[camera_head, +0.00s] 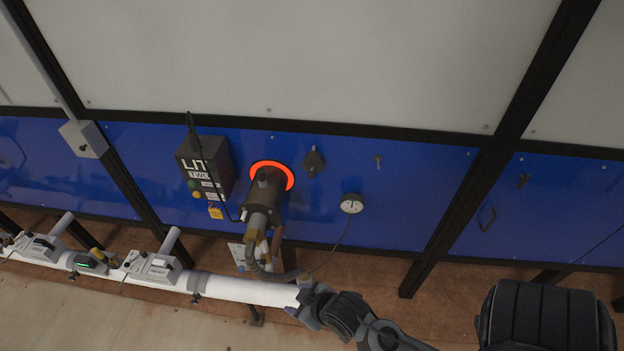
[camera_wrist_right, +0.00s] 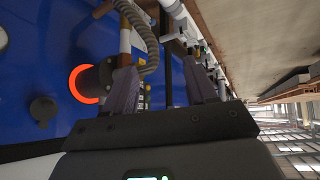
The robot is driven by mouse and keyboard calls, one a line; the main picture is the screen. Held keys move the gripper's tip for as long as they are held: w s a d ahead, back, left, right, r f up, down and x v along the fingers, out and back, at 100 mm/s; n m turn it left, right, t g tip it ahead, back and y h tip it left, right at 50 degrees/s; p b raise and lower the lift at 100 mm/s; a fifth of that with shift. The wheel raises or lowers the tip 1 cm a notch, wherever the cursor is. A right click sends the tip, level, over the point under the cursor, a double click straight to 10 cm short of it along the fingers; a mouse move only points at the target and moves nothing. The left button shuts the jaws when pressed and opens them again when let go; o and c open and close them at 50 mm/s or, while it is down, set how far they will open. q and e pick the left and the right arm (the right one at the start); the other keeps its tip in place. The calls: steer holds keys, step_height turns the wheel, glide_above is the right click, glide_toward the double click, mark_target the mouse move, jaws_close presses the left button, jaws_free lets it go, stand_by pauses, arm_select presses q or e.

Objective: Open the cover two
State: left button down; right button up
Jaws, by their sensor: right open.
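A small dark cover-like fitting (camera_head: 313,162) sits on the blue wall panel, just right of the burner's glowing orange ring (camera_head: 292,180). It also shows in the right wrist view (camera_wrist_right: 43,110). No number is readable on it, so I cannot tell if it is cover two. My right gripper (camera_head: 308,297) is low, in front of the white pipe and well below the fitting. In the right wrist view its two fingers (camera_wrist_right: 164,68) are apart, with nothing clearly held between them. My left gripper is not in view.
The dark burner (camera_head: 266,192) with its hose juts out from the panel. A black control box (camera_head: 206,167) hangs left of it and a round gauge (camera_head: 352,204) right of it. The white pipe (camera_head: 240,290) runs along the front. The panel right of the gauge is mostly clear.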

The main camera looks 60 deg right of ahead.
steer(key=w+d+f+m+t+h+b, duration=0.3)
steer(key=w+d+h, duration=0.25)
steer(key=d, duration=0.55)
steer(key=m+h+b, duration=0.6)
steer(key=h+b, duration=0.1)
steer(key=h, duration=0.1)
glide_toward(312, 177)
steer(key=x, duration=0.9)
steer(key=shift+f+p, duration=0.1)
steer(key=shift+p, duration=0.3)
jaws_close()
